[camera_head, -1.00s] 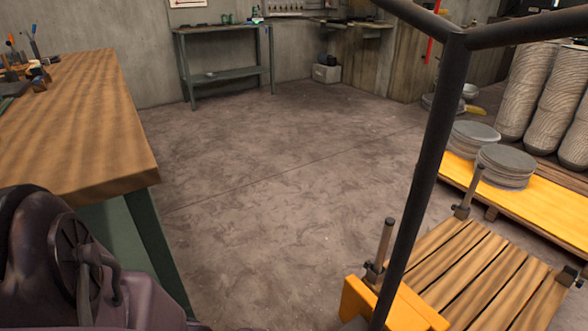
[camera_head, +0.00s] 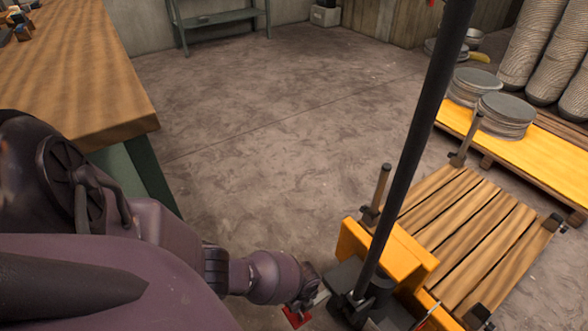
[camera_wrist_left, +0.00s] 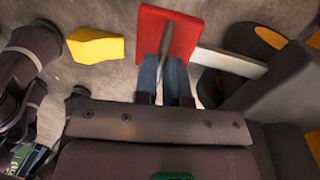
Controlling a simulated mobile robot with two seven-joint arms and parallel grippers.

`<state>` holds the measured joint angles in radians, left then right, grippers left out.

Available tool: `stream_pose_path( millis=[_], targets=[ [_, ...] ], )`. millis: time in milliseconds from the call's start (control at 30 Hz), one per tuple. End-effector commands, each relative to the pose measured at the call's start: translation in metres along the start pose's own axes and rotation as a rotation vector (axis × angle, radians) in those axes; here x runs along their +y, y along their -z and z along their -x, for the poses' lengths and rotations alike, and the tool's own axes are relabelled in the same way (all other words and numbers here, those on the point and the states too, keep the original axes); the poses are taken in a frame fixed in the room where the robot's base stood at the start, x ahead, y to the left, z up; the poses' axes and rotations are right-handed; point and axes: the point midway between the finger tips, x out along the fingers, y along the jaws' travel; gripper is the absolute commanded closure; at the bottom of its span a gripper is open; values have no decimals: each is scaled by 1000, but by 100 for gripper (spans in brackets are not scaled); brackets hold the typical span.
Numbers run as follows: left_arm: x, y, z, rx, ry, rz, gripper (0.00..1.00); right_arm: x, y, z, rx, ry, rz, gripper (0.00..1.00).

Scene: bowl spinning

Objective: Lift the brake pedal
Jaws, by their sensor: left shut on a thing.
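The red pedal (camera_head: 296,318) shows at the bottom of the head view, beside the base of the yellow cart. It also shows as a red plate (camera_wrist_left: 182,30) at the top of the left wrist view. My left gripper (camera_head: 314,297) reaches down to it from the left. In the left wrist view its two blue-grey fingers (camera_wrist_left: 163,68) are close together at the plate's lower edge, shut on the red pedal, with a dark strip between them. A grey bar (camera_wrist_left: 230,62) runs right from beside the plate. My right gripper is not in view.
The yellow cart (camera_head: 385,252) has a black pole (camera_head: 415,150) and stands by a wooden pallet (camera_head: 470,235) with posts. A wooden workbench (camera_head: 75,75) is at the left. Stacked discs (camera_head: 505,115) stand at the right. The middle floor is clear. A yellow block (camera_wrist_left: 95,46) lies left of the red plate.

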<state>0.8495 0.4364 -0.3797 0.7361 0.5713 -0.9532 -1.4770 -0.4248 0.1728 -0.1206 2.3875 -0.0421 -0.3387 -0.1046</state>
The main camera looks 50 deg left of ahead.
Motion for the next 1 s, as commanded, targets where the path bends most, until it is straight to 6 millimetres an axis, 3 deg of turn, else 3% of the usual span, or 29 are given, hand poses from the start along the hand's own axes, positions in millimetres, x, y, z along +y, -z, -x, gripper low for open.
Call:
stream_pose_path(
  millis=[100,400,1000],
  targets=[
    [-7,-1,16,-1,10,3,100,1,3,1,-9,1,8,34],
    [-20,0,37,1,17,3,100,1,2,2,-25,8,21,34],
    [-28,-2,46,-2,26,3,100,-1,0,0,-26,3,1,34]
  ],
)
